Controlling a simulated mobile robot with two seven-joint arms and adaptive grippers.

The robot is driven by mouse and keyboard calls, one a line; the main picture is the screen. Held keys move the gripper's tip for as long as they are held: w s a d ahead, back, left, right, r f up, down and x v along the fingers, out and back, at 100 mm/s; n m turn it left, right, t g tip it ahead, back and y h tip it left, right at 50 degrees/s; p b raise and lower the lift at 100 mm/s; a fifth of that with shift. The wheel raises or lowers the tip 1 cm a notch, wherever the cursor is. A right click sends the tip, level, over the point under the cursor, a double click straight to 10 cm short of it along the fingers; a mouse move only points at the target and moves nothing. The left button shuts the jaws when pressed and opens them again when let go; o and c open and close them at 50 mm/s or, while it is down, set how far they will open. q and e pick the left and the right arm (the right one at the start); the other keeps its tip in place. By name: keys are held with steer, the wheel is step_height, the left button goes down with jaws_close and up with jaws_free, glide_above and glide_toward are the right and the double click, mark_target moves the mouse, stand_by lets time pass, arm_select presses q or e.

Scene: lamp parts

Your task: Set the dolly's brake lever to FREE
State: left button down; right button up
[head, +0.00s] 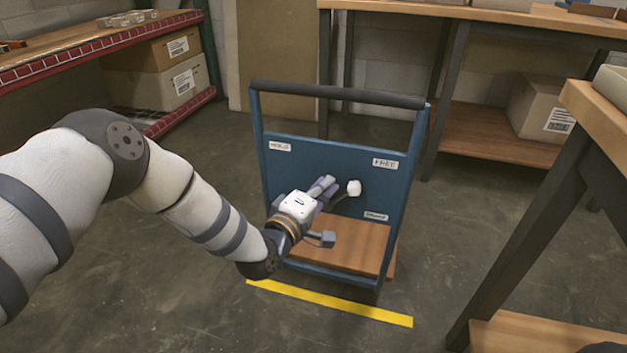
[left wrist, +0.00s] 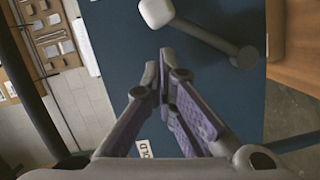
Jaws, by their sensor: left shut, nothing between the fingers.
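The blue dolly (head: 285,180) stands upright with a dark handle bar and a wooden deck (head: 345,240). Its panel has a HOLD label (head: 280,147) at upper left and a FREE label (head: 385,163) at upper right. The brake lever's white knob (head: 354,188) is right of centre, and the lever points up and right, toward the FREE side. The left wrist view shows the knob (left wrist: 157,12), the bar and the pivot (left wrist: 247,57). My left gripper (head: 330,186) is shut and empty, just left of the knob; in the head view it hides the pivot. My right gripper is out of view.
A yellow floor stripe (head: 335,303) runs in front of the dolly. A red-edged shelf (head: 100,50) with boxes stands at left. A workbench (head: 470,14) is behind, and another table (head: 600,110) is close at right. The floor around the dolly looks clear.

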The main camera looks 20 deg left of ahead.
arm_select(q)
steer(key=shift+d+f, duration=0.2)
steer(key=shift+d, duration=1)
